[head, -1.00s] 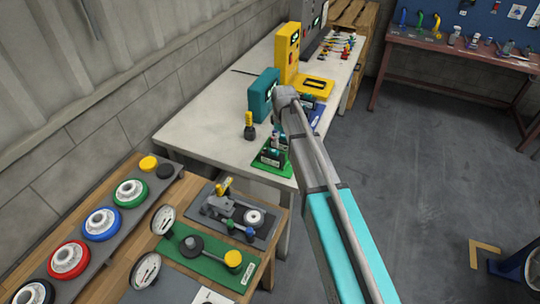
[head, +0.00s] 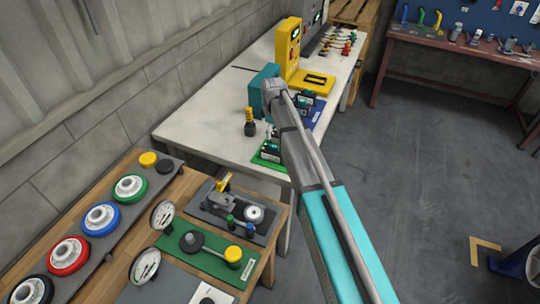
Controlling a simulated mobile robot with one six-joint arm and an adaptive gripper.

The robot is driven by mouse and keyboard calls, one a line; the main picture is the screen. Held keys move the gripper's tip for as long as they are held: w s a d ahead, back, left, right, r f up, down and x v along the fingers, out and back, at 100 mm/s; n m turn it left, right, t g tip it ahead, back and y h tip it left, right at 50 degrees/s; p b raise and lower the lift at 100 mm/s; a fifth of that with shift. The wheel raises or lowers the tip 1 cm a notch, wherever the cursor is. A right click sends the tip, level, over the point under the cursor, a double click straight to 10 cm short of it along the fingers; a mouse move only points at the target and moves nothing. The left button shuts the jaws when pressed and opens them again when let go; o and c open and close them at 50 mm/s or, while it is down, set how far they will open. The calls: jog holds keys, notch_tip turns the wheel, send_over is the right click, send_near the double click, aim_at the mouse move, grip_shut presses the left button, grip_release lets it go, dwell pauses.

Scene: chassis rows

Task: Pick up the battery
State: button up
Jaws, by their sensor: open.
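I cannot make out for certain which item is the battery. Small dark teal blocks stand on a green mat (head: 262,160) at the near right corner of the pale workbench, partly hidden by my arm. More small dark teal items stand on a blue mat (head: 317,114) behind my arm. My arm reaches up and left over the bench, its wrist in front of a teal box-shaped device. My gripper's jaws are hidden behind my wrist and forearm, so their distance to these items cannot be told.
A black item with a yellow top (head: 250,122) stands left of my wrist. The teal device (head: 258,92) and a yellow device (head: 288,48) stand farther back. A wooden table (head: 185,190) with gauges and coloured discs is nearer. The floor at right is mostly open.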

aim_at(273, 145)
jog(key=shift+f+b, duration=3.3)
jog(key=shift+f, duration=0.3)
jog(key=shift+d+f+b, duration=0.1)
jog(key=shift+f+b, duration=2.5)
grip_shut()
jog(key=shift+w+r, duration=0.1)
jog(key=shift+r, duration=0.05)
